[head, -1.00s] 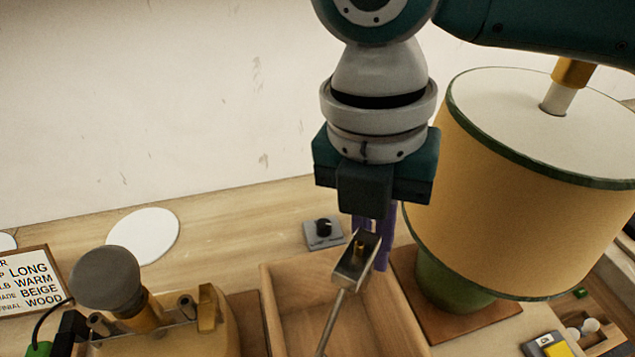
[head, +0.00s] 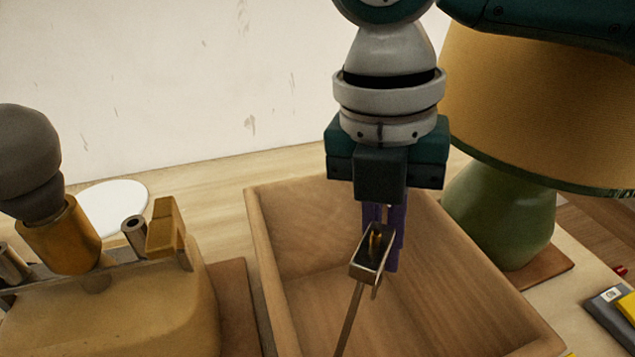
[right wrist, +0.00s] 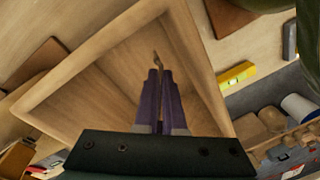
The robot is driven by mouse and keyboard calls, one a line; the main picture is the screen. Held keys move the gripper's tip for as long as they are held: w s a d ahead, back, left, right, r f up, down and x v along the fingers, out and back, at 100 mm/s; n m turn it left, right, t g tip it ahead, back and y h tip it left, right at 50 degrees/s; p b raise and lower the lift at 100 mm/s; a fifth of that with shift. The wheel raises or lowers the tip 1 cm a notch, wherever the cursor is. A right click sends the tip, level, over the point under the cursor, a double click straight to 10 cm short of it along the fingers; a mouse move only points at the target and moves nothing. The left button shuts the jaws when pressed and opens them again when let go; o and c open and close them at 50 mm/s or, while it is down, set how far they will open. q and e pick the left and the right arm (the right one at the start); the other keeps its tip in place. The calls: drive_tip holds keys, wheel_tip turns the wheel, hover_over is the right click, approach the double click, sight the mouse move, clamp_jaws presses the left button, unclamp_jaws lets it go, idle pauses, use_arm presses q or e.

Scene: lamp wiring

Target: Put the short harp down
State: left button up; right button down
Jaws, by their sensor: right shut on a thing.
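My right gripper (head: 382,250), with purple fingers, is shut on the short harp (head: 352,310), a thin metal piece. The harp's small bracket with a brass tip sits at the fingertips, and its thin rod runs down towards the bottom edge of the head view. The gripper and harp are over the open wooden tray (head: 262,250); I cannot tell whether the harp touches its floor. In the right wrist view the fingers (right wrist: 160,85) point into the tray (right wrist: 60,88), with a small part of the harp (right wrist: 157,58) beyond them. My left gripper is not in view.
A green lamp base (head: 500,215) with a beige shade (head: 540,100) stands close on the right. A tan lamp body with a grey bulb (head: 25,150) stands on the left. A white disc (head: 118,205) lies behind. The visible tray floor is otherwise bare.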

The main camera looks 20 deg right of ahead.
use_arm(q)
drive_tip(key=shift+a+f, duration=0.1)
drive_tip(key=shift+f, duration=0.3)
use_arm(e)
drive_tip(key=shift+f, duration=0.3)
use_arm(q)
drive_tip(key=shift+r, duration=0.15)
use_arm(e)
drive_tip(key=shift+r, duration=0.15)
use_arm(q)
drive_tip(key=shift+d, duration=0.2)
use_arm(e)
drive_tip(key=c, duration=1)
unclamp_jaws()
use_arm(q)
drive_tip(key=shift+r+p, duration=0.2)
drive_tip(key=shift+p, duration=0.1)
use_arm(e)
drive_tip(key=shift+r, duration=0.2)
use_arm(q)
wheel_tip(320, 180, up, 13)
drive_tip(key=p, duration=1.2)
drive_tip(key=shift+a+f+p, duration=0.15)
drive_tip(key=shift+p, duration=0.25)
use_arm(e)
drive_tip(key=r, duration=0.7)
drive_tip(key=w+a+r, duration=0.1)
drive_tip(key=r, duration=0.3)
drive_tip(key=shift+r, duration=0.25)
